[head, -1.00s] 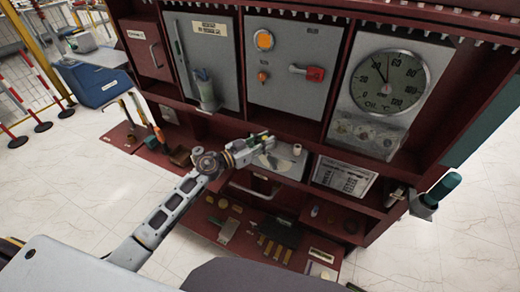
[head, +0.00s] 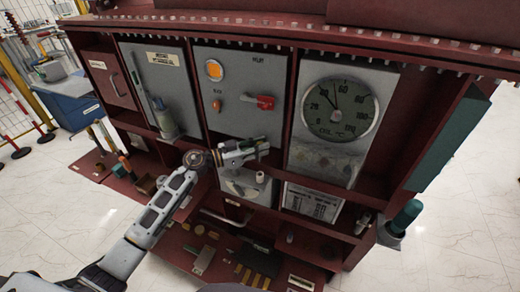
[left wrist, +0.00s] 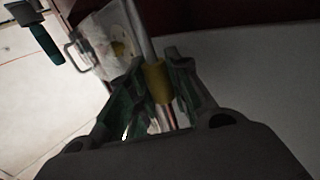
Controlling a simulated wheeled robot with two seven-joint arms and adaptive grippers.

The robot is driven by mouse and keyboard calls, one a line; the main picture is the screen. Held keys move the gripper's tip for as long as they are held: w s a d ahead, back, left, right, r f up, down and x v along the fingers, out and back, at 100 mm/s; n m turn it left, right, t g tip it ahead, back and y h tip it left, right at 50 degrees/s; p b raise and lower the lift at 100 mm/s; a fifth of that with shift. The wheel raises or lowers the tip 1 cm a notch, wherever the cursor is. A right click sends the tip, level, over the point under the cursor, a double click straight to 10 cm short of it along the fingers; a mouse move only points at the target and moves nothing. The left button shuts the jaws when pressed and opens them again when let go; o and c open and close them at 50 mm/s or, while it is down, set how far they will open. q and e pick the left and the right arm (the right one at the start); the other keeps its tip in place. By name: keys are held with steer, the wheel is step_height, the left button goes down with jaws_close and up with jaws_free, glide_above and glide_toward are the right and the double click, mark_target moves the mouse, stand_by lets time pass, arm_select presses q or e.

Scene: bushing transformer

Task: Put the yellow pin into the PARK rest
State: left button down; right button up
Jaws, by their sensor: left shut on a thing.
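My left gripper (head: 262,147) is in front of the red cabinet, just below the grey relay door. In the left wrist view its two fingers (left wrist: 160,82) are closed around the yellow pin (left wrist: 157,80), a yellow collar on a thin metal rod that extends above and below the fingers. In the head view the pin is too small to make out. I cannot identify the PARK rest by its label. My right gripper is not in view.
Below the gripper is a grey plate (head: 236,184) with a white cylinder (head: 260,177) on it. A round dial (head: 340,107) is to the right. Several small parts lie on the lower shelf.

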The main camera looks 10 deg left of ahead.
mark_target(260, 161)
arm_select(q)
steer(key=shift+w, duration=0.1)
steer(key=shift+r, duration=0.1)
steer(key=shift+f+b, duration=0.35)
steer(key=shift+f, duration=0.4)
steer(key=shift+f+b, duration=0.35)
steer(key=shift+f, duration=0.65)
steer(key=shift+f+b, duration=0.4)
steer(key=shift+f, duration=0.7)
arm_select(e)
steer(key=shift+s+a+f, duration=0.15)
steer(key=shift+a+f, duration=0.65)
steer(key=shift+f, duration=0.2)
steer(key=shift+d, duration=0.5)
